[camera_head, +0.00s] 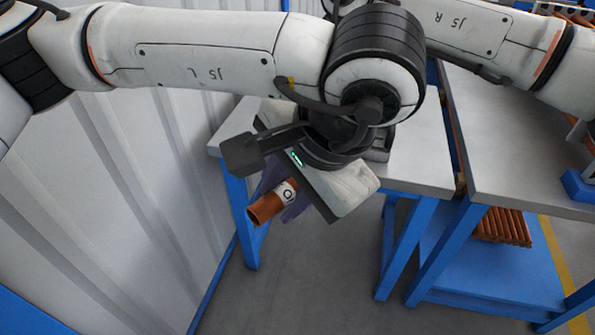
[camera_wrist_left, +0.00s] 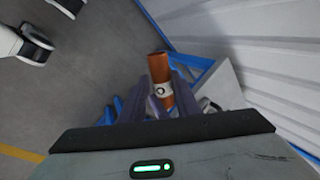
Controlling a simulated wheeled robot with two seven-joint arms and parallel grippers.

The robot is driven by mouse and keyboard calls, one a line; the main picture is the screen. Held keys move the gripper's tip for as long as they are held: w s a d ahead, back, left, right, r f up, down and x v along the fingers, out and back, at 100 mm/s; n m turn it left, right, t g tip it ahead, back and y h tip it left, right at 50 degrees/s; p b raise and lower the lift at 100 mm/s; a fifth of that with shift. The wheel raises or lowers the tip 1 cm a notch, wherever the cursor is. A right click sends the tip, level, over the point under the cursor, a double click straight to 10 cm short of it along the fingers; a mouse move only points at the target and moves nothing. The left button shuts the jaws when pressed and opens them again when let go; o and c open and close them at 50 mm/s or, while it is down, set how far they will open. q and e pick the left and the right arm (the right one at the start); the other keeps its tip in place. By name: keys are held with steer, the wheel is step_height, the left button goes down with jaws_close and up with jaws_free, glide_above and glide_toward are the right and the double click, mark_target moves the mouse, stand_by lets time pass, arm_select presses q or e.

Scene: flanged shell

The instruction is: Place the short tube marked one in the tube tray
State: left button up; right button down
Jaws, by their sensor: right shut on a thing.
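A short copper-coloured tube (camera_head: 266,207) with a white label is held between the fingers of my left gripper (camera_head: 287,200). The label shows a dark round mark; I cannot read it as a one. The tube is tilted in the head view, with its open end towards the lower left. In the left wrist view the tube (camera_wrist_left: 160,68) stands out between the two fingers of the left gripper (camera_wrist_left: 161,98). It is in the air beside a grey-topped table. My right gripper is not in view. I cannot make out a tube tray for certain.
The grey-topped table (camera_head: 425,155) with blue legs is behind my left gripper. A second table (camera_head: 500,150) stands to the right, with several copper-coloured tubes (camera_head: 503,227) on its lower shelf. A blue object (camera_head: 580,188) is cut off at the right edge. A white ribbed wall (camera_head: 110,200) is at left.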

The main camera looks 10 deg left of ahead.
arm_select(q)
steer(key=o, duration=0.4)
steer(key=shift+d, duration=0.1)
